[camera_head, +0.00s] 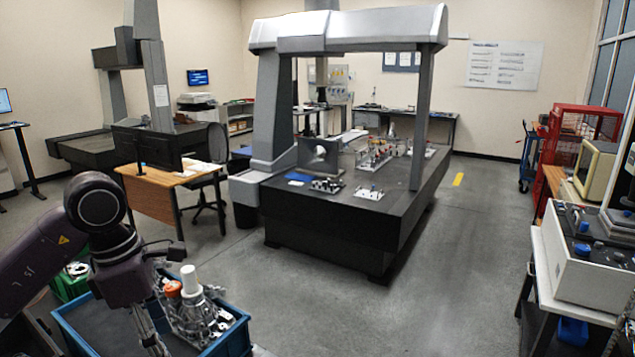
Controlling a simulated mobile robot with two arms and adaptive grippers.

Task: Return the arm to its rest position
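My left arm (95,235) is dark and comes in from the lower left. A metal part (197,318) with a white cylinder (188,279) and an orange cap (172,289) stands in the crate, just right of the gripper. I cannot tell whether the gripper touches it. My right gripper is not in view.
A gantry measuring machine with a dark granite table (330,220) stands ahead, bearing small fixtures. A wooden desk (155,195) and chair (207,180) are at left. A bench with a white instrument (580,260) is at right. The grey floor (400,310) between is clear.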

